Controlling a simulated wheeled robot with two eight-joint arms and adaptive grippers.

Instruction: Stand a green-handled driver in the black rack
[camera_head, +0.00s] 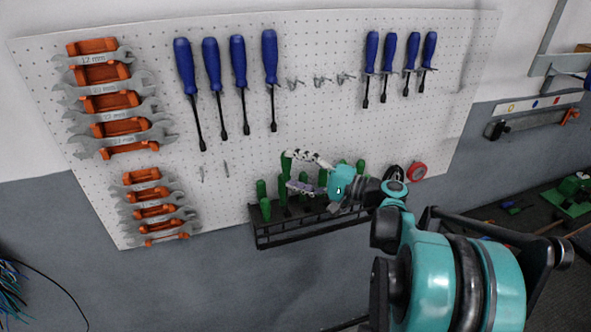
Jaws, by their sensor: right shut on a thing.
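The black rack (290,236) is fixed low on the pegboard and holds several green-handled drivers, such as one at its left end (261,190). My right gripper (289,172) reaches in from the right, in front of the rack's upper part. Its pale fingers are shut on a green-handled driver (286,163), whose handle shows at the fingertips. The driver's lower part is hidden or merges with the handles behind, so I cannot tell whether it sits in a slot. My left gripper is out of view.
Blue-handled drivers (239,62) hang in two groups on the pegboard (330,30). Orange-holdered wrenches (110,100) hang at the left. A red tape roll (417,172) is right of the rack. Empty hooks (321,80) are above it. A cluttered dark surface (540,215) lies at the right.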

